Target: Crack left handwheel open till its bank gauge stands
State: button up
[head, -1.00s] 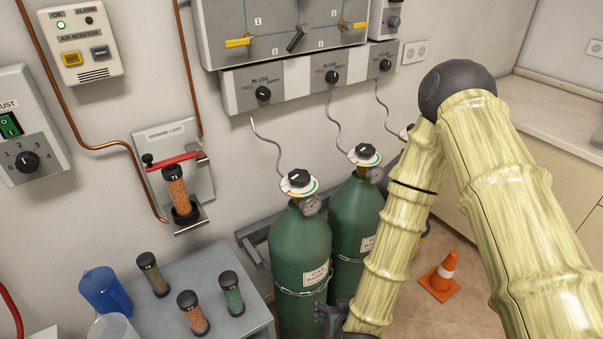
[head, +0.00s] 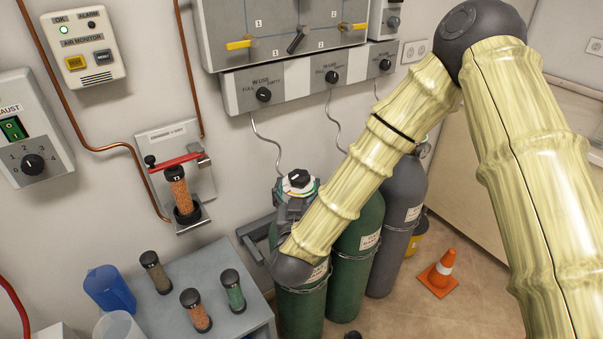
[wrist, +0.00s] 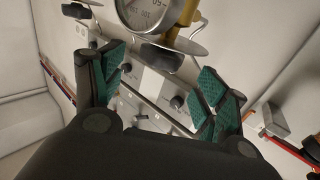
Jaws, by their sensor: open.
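The left handwheel (head: 299,179), a dark knob on a pale disc, tops the left green cylinder (head: 301,305). My gripper (head: 293,208) is right beside the cylinder's neck, partly hidden by my own forearm. In the wrist view my gripper (wrist: 158,72) is open, with green pads on both fingers and nothing held. Ahead of it, the wheel's disc and dark knob (wrist: 161,54) appear upside down near the gap between the fingers; contact cannot be told. A round gauge (wrist: 148,10) is cut off at the top; its needle is not readable.
A second green cylinder (head: 357,255) and a grey cylinder (head: 402,215) stand to the right, their tops largely behind my arm. A side table (head: 175,290) holds several small tubes and a blue jug (head: 108,289). An orange cone (head: 438,273) stands on the floor.

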aim_at(299, 182)
jog(key=shift+w+p, duration=0.6)
jog(key=shift+w, duration=2.5)
jog(key=c, duration=1.1)
